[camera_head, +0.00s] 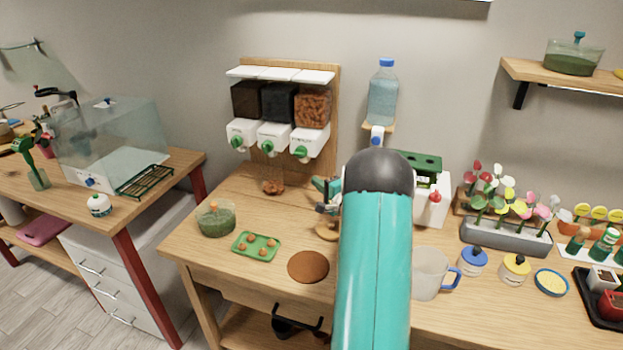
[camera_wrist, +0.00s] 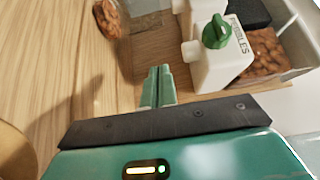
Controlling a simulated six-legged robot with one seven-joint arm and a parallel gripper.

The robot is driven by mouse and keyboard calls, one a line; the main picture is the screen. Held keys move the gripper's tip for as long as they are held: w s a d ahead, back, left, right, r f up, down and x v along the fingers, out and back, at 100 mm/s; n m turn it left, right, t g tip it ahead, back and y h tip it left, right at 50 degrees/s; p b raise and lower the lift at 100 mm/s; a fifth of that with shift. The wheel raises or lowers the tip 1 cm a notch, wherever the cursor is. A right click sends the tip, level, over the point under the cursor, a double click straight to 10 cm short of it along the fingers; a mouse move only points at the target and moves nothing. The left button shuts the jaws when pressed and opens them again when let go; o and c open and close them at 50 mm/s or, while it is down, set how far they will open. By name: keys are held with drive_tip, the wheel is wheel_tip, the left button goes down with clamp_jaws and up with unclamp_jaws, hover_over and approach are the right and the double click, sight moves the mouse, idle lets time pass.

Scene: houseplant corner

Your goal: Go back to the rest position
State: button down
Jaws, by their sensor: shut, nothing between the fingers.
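My gripper (camera_wrist: 158,76) is shut and empty in the wrist view, its two green fingers side by side. It is close to the white pebble dispenser (camera_wrist: 222,58) with its green knob (camera_wrist: 216,31), and apart from a clear cup of brown pebbles (camera_wrist: 110,18). In the head view my teal arm covers the middle of the workbench (camera_head: 200,250) and hides part of what stands behind it. The dispenser row with the pebble hopper (camera_head: 312,111) is left of my arm, and the pebble cup (camera_head: 272,187) stands below it.
A green tray (camera_head: 256,245) with several brown balls, a jar of green stuff (camera_head: 216,218) and a brown disc (camera_head: 308,267) lie left of my arm. A clear mug (camera_head: 430,272), small pots and a flower planter (camera_head: 505,238) crowd the right. A water bottle (camera_head: 382,95) stands behind.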

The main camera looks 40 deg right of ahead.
drive_tip(key=shift+s, duration=0.4)
drive_tip(key=w+a+r+n+g+h, duration=0.2)
drive_tip(key=w+a+r+n+g, duration=0.15)
drive_tip(key=a+r, duration=0.6)
drive_tip(key=s+a+r+n+g, duration=0.1)
drive_tip(key=s+a+r+n, duration=0.15)
drive_tip(key=a, duration=0.35)
drive_tip(key=s+a+r+n+g, duration=0.1)
drive_tip(key=s+a+r, duration=0.1)
drive_tip(key=a+r, duration=0.25)
drive_tip(key=s+a+f+n+g+y, duration=0.1)
drive_tip(key=s+a+n, duration=0.5)
drive_tip(key=s+a, duration=0.7)
drive_tip(key=s+a+f+n+g+y, duration=0.2)
drive_tip(key=s+a+n+g, duration=0.3)
drive_tip(key=s+a, duration=0.7)
drive_tip(key=shift+s+a+n+g+y, duration=0.4)
drive_tip(key=shift+a+n+y, duration=0.2)
drive_tip(key=shift+n, duration=0.1)
